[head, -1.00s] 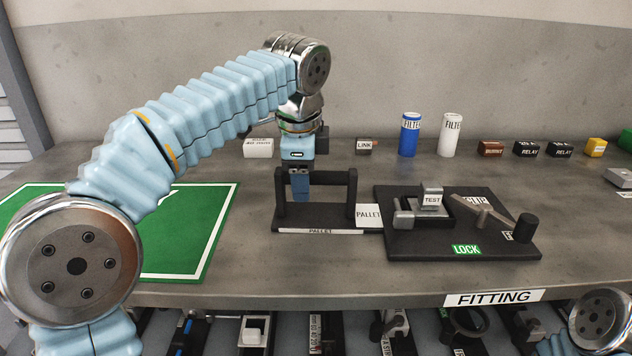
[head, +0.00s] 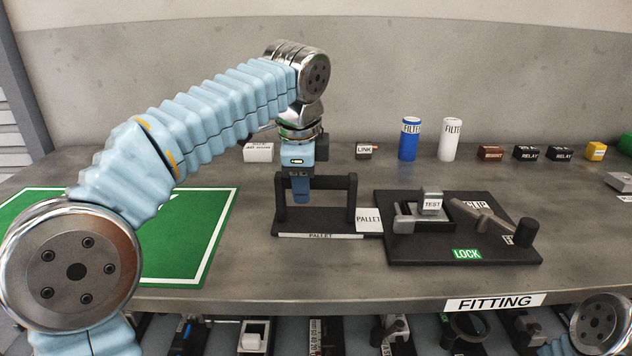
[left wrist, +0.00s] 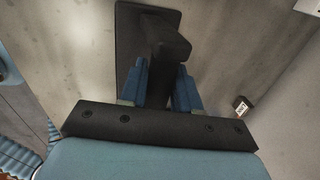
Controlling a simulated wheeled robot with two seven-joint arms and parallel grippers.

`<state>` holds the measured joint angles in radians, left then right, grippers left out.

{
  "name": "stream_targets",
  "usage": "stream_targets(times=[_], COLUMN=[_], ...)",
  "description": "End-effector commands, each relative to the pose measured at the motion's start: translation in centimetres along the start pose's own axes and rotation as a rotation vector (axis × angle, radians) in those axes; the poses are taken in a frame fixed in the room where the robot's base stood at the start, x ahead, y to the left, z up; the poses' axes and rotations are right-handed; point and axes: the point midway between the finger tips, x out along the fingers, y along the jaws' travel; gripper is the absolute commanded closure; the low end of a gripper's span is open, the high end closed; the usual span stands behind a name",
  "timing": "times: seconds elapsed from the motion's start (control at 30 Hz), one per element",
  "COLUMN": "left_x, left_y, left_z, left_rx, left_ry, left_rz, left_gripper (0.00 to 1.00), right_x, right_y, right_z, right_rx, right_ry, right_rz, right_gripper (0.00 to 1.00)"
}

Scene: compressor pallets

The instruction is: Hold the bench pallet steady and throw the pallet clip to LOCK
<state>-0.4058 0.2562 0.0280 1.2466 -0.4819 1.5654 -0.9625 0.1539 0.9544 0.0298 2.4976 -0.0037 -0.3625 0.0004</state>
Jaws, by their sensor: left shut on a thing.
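The bench pallet (head: 263,228) is a dark base with a raised bar handle and a PALLET label, standing on the bench. My left gripper (head: 301,190) comes down from above and is shut on the pallet's handle bar (head: 335,181). In the left wrist view its blue fingers (left wrist: 164,88) sit either side of the dark handle (left wrist: 160,50). The pallet clip (head: 490,218) is a beige lever with a black knob (head: 527,231) on a dark plate. The knob is at the right, beside a partly hidden label and away from the green LOCK label (head: 466,254). My right gripper is out of view.
A green mat (head: 190,225) lies at left. Blue (head: 410,140) and white (head: 450,140) filters and several small blocks line the back. The bench's front strip is clear.

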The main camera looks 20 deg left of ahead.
Motion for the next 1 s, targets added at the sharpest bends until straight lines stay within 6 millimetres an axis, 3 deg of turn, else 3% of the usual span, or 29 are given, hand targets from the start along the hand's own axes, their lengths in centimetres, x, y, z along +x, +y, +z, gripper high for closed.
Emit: stream_targets(times=[1.0], left_x=[0.0], left_y=[0.0], left_z=[-1.2], left_rx=[-0.07], left_ry=[-0.018], left_rz=[-0.001], left_gripper=[1.0], right_x=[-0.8], right_y=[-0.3], right_z=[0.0], right_rx=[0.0], right_ry=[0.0], right_rz=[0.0], right_gripper=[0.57])
